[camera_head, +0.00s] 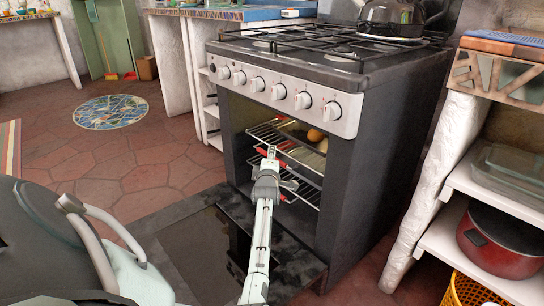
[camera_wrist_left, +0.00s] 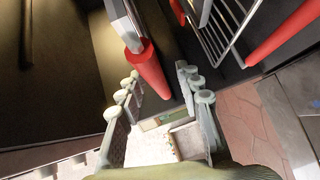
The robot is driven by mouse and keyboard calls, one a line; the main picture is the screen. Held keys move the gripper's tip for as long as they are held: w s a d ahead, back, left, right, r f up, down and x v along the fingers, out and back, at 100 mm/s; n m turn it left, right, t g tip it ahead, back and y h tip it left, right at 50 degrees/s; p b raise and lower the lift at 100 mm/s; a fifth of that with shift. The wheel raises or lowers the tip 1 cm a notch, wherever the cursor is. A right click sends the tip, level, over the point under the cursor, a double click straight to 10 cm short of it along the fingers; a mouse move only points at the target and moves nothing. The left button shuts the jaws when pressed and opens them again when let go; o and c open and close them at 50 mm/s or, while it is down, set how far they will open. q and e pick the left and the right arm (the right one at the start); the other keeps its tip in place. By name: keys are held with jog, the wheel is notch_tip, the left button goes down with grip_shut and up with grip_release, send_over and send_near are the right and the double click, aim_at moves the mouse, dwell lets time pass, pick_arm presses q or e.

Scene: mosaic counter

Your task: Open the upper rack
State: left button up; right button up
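The oven's upper rack (camera_head: 290,143) is a wire shelf inside the open oven (camera_head: 300,112), with a red front bar (camera_head: 262,150). My left gripper (camera_head: 270,157) is at the oven opening, by the front of the upper rack, and partly hides it. In the left wrist view its two fingers are apart, and a red bar (camera_wrist_left: 150,72) shows between and beyond them. I cannot tell whether the fingers touch it. Wire rungs (camera_wrist_left: 222,28) and a second red bar (camera_wrist_left: 285,32) show at the upper right. My right gripper is not in view.
The oven door (camera_head: 185,240) lies folded down below my arm. A lower wire rack (camera_head: 303,193) is underneath. Orange food (camera_head: 315,135) sits inside the oven. A shelf with a red pot (camera_head: 500,245) stands at the right. Floor is free at the left.

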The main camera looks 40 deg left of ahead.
pick_arm(q)
jog(key=shift+c, duration=0.2)
grip_shut()
dwell(0.4)
